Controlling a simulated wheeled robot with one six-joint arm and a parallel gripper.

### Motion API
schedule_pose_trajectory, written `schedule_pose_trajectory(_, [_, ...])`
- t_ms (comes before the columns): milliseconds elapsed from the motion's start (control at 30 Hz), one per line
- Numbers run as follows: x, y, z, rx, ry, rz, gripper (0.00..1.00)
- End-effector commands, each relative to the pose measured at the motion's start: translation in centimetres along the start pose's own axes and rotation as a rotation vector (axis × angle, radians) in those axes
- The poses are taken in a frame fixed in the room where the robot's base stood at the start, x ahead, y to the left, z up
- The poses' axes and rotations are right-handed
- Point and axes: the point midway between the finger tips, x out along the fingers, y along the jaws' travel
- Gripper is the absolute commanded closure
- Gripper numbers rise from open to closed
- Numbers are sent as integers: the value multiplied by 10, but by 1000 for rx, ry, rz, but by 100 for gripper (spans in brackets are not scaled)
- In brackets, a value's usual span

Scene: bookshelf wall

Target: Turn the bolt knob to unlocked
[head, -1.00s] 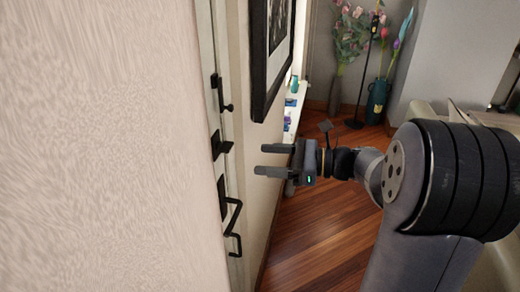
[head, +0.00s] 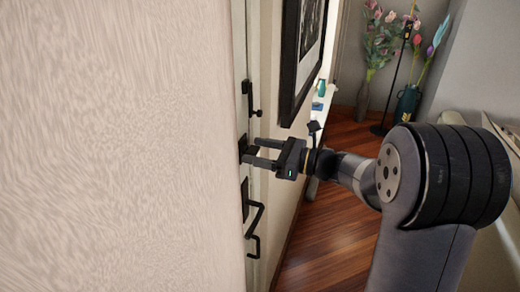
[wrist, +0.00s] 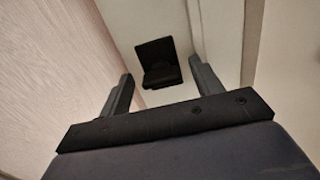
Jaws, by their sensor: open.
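The black bolt knob (head: 246,150) sits on its dark plate on the white door, between a latch above and a lever handle below. My gripper (head: 256,152) is open, with its two fingers pointing left at the knob. In the wrist view the knob (wrist: 162,73) and its square plate (wrist: 155,48) show between and just beyond the fingertips of my gripper (wrist: 160,82). Nothing is held. In the head view the fingertips overlap the knob area, and I cannot tell whether they touch it.
A black latch (head: 250,98) is above the knob and a black lever handle (head: 254,225) is below it. A pale wall (head: 120,150) fills the left side close by. A framed picture (head: 303,50) hangs beyond the door. Wooden floor (head: 325,235) lies open behind.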

Motion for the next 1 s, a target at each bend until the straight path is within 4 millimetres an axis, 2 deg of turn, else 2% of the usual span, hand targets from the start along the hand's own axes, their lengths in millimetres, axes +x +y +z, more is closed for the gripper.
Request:
schedule_pose_trajectory(267, [1, 0, 0, 0, 0, 0, 39])
schedule_pose_trajectory(800, [1, 0, 0, 0, 0, 0, 83])
schedule_pose_trajectory(1000, [1, 0, -1, -14, 0, 0, 83])
